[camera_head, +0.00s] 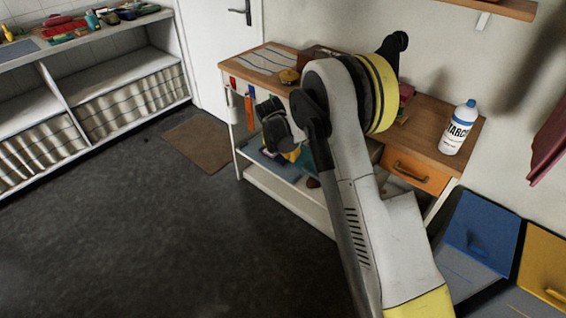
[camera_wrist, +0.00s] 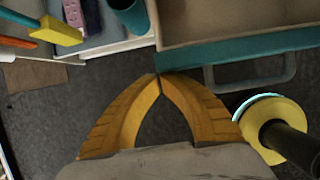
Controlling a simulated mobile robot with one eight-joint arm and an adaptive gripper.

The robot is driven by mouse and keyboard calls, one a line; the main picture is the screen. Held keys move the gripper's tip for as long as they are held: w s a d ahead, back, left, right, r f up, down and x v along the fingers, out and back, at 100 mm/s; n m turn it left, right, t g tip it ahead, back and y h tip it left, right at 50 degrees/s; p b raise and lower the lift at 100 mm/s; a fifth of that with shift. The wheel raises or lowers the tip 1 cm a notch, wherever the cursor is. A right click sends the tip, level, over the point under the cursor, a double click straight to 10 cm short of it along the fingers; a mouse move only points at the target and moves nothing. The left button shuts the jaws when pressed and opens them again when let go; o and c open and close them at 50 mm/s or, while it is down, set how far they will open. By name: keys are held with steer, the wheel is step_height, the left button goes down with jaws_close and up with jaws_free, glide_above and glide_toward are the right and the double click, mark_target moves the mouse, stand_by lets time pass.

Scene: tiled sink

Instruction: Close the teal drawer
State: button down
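The teal drawer (camera_wrist: 240,50) shows at the top right of the wrist view. It stands open, with its beige inside showing behind the teal front. A grey bar handle (camera_wrist: 250,84) sticks out from that front. My gripper (camera_wrist: 158,77) has its yellow-orange fingertips together with nothing between them. The tips are near the left end of the drawer front; I cannot tell whether they touch it.
The wooden bench (camera_head: 452,120) holds a white bottle with a blue cap (camera_head: 459,127). An orange drawer (camera_head: 414,171) is at its right. Blue (camera_head: 482,232) and yellow (camera_head: 545,265) bins stand at the right. A yellow-headed tool (camera_wrist: 62,31) is left in the wrist view. The dark floor is clear at left.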

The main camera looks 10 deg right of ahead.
steer(key=w+d, duration=0.9)
steer(key=d, duration=0.4)
steer(key=shift+w+d+p, duration=0.2)
steer(key=shift+w+p, duration=0.15)
steer(key=shift+p, duration=0.05)
